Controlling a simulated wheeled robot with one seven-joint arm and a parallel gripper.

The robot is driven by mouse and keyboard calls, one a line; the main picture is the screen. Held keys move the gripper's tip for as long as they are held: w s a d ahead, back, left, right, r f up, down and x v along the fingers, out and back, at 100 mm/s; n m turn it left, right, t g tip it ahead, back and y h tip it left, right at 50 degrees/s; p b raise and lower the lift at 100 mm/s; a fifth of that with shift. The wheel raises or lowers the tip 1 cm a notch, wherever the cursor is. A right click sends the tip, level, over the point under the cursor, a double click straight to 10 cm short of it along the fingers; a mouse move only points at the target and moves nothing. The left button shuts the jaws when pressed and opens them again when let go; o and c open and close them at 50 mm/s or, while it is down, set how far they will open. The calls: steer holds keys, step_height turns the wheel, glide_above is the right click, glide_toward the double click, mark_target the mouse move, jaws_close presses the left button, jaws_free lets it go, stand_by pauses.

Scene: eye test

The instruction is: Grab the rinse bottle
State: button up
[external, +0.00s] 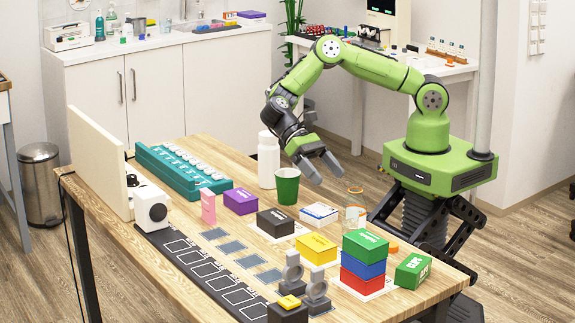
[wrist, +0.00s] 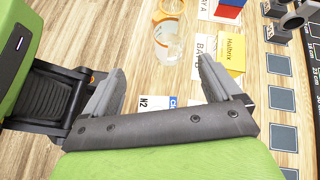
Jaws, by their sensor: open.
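A white bottle (external: 268,160) stands upright on the wooden table, behind and left of a green cup (external: 287,187). It is the likeliest rinse bottle, but I can read no label on it. My gripper (external: 325,169) is open and empty above the table, to the right of the bottle and cup and apart from both. The white bottle does not show in that view.
A clear jar (external: 355,218) with orange parts stands near the table's right edge; it also shows in the wrist view (wrist: 168,43). Stacked coloured boxes (external: 364,268) stand at the front. A teal rack (external: 180,168) lies left of the bottle. More bottles (external: 111,20) stand on the back counter.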

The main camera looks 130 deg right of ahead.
mark_target(359, 186)
steer(key=shift+w+d+f+m+t+y+p, duration=0.15)
steer(key=shift+w+d+f+m+y+p, duration=0.15)
steer(key=shift+f+m+y, duration=0.25)
steer(key=shift+w+d+f+m+t+y+p, duration=0.1)
steer(key=shift+w+d+f+m+t+y, duration=0.05)
steer(key=shift+d+f+m+y, duration=0.4)
steer(key=shift+a+f+m+y, duration=0.15)
steer(key=shift+m+y, duration=0.15)
steer(key=b+x, duration=0.2)
steer(key=x, duration=0.1)
steer(key=b+x, duration=0.2)
steer(key=x, duration=0.1)
steer(key=b+x, duration=0.3)
steer(key=x, duration=0.1)
steer(key=shift+f, duration=0.35)
steer(key=b+x, duration=0.4)
steer(key=x, duration=0.1)
steer(key=shift+a+f, duration=0.1)
steer(key=shift+a, duration=0.1)
steer(key=shift+r, duration=0.2)
steer(key=c, duration=1.1)
steer(key=shift+c, duration=0.2)
steer(key=shift+r+p, duration=1.95)
steer(key=shift+r, duration=3.05)
